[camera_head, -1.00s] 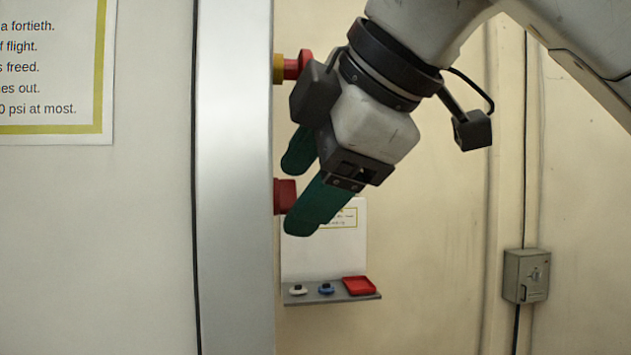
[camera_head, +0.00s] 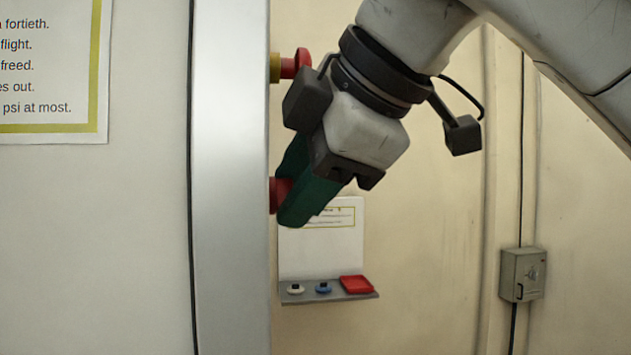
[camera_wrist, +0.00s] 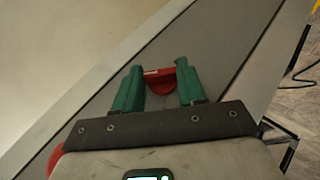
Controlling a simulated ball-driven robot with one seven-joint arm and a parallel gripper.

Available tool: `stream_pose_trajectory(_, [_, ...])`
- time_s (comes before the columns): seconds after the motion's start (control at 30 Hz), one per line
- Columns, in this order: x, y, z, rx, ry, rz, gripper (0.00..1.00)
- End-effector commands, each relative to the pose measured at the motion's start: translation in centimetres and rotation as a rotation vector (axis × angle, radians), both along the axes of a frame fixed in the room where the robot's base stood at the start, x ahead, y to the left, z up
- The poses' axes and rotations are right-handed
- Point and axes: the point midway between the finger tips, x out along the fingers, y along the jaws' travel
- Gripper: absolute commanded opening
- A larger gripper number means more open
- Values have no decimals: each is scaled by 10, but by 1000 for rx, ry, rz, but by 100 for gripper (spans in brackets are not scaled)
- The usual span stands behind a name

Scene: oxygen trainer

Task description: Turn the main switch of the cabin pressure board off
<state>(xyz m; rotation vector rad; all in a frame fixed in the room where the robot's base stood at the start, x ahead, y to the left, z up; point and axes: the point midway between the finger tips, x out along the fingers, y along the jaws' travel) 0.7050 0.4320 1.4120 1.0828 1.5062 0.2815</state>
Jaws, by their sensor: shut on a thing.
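A red switch (camera_head: 280,195) stands out from the side of a tall grey board (camera_head: 230,250), which I see nearly edge-on in the head view. My gripper (camera_head: 289,188) is at it, with its green fingers on either side of the red handle. In the wrist view the red handle (camera_wrist: 160,78), with a small white mark on it, sits between the two fingertips (camera_wrist: 158,72). The gripper is shut on it. The fingers hide part of the switch in the head view, and the board's front face is out of sight there.
A red knob with a yellow collar (camera_head: 295,67) juts out above the switch. A shelf (camera_head: 330,298) behind holds a red tray (camera_head: 356,284) and two small items. A grey box (camera_head: 522,275) hangs on the right wall. A sign (camera_head: 50,70) is at upper left.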

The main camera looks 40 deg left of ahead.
Motion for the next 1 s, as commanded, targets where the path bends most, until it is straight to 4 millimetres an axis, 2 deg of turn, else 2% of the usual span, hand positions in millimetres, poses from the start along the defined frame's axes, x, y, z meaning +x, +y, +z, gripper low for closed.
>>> stream_pose_trajectory(0.47, [-1,-2,-8,111,-95,2,10])
stream_pose_trajectory(1.0, [-4,-4,-19,487,-415,0,10])
